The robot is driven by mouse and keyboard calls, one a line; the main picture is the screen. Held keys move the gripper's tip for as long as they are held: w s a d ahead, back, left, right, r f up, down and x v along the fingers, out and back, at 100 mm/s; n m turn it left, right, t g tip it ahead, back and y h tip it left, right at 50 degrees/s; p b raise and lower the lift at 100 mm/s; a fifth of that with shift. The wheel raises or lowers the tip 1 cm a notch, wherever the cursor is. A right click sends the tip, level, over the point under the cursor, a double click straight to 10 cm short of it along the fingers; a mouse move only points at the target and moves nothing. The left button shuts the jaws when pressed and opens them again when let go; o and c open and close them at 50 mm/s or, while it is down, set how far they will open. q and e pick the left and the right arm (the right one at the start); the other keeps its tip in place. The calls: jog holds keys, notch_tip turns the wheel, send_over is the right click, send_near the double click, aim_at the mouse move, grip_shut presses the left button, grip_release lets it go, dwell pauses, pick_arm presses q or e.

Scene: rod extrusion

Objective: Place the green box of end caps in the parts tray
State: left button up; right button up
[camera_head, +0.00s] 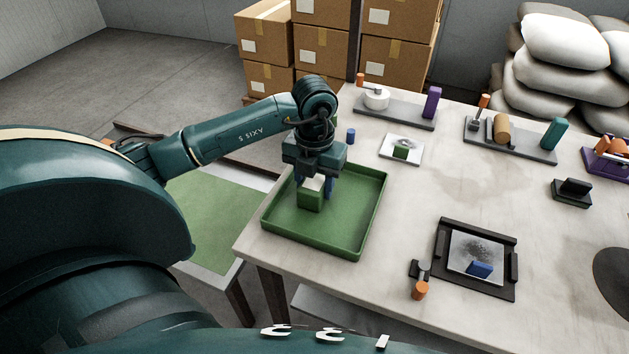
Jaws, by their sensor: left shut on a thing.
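The green parts tray (350,243) lies at the left corner of the table. The green box of end caps (310,201), with a pale top, is inside the tray's outline, toward its back left part. My left gripper (317,186) points down from above and is shut on the box. The gripper hides part of the box's top and back. I cannot tell whether the box's underside touches the tray floor. My right gripper is not in view.
A small green block (401,152) sits on a white plate behind the tray, near a blue cylinder (351,136). Grey fixture boards (400,112) stand along the back. A black-framed plate (475,258) lies to the right. The table between is clear.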

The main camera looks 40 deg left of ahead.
aim_at(314, 181)
pick_arm(q)
jog(key=shift+f, duration=0.15)
jog(key=o, duration=1)
notch_tip(314, 181, up, 12)
jog(key=shift+r, duration=0.2)
